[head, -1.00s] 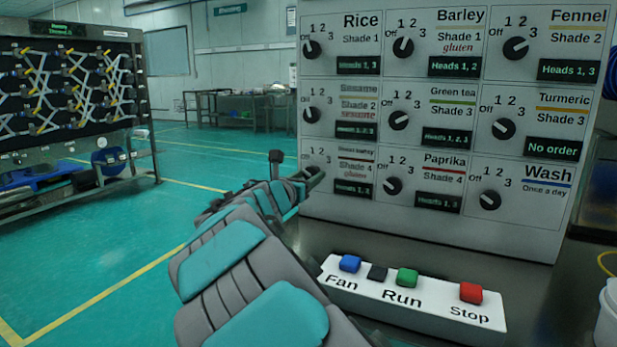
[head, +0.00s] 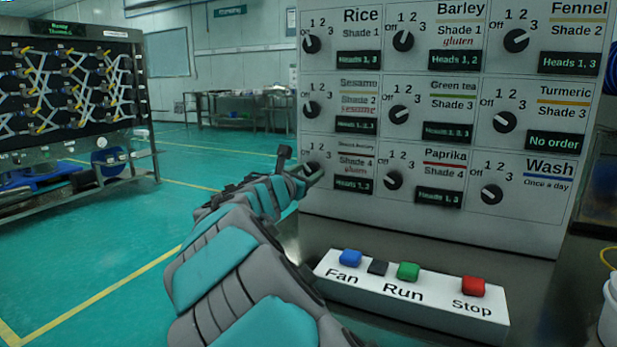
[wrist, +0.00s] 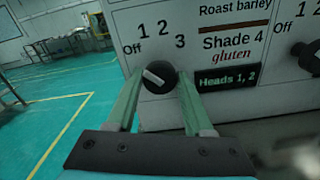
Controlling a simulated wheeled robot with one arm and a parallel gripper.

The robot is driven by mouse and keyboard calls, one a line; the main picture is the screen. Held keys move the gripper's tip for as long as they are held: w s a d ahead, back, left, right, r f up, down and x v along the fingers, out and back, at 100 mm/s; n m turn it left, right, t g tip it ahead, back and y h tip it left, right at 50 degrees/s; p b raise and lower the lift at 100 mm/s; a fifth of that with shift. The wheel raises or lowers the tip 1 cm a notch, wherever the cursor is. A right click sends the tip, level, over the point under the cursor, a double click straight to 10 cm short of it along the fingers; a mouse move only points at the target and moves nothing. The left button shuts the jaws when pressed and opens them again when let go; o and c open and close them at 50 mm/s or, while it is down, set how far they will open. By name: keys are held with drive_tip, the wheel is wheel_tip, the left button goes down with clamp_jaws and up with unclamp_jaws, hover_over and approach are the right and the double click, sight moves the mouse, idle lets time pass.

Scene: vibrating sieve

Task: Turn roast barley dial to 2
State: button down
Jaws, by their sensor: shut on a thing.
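The roast barley dial (wrist: 159,80) is a round black knob with a white pointer bar, low on the grey panel (wrist: 235,95). Its marks read Off, 1, 2, 3 in an arc above it. The white bar slants up to the left, roughly toward the Off side. My gripper (wrist: 159,76) has one green finger on each side of the knob and is shut on it. In the head view my gripper (head: 313,172) reaches the panel's lower left dial and hides most of it. The display beside the dial (wrist: 227,77) reads Heads 1, 2.
The Paprika dial (head: 393,181) is to the right and the sesame dial (head: 311,109) is above. A white button box (head: 405,305) with Fan, Run and Stop buttons stands below the panel. Open floor (head: 100,250) lies to the left, with a rack (head: 75,110) beyond.

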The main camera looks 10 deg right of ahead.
drive_tip(key=m+b, duration=0.1)
drive_tip(key=m, duration=0.1)
drive_tip(key=m+b, duration=0.3)
drive_tip(key=m, duration=0.1)
drive_tip(key=shift+f+b, duration=0.25)
drive_tip(key=shift+b, duration=0.05)
drive_tip(key=m+b, duration=0.2)
drive_tip(key=m, duration=0.1)
drive_tip(key=shift+r+m+b, duration=0.15)
drive_tip(key=shift+m+b, duration=1.45)
drive_tip(key=shift+m, duration=0.3)
drive_tip(key=shift+c, duration=1.5)
unclamp_jaws()
drive_tip(key=shift+r, duration=0.1)
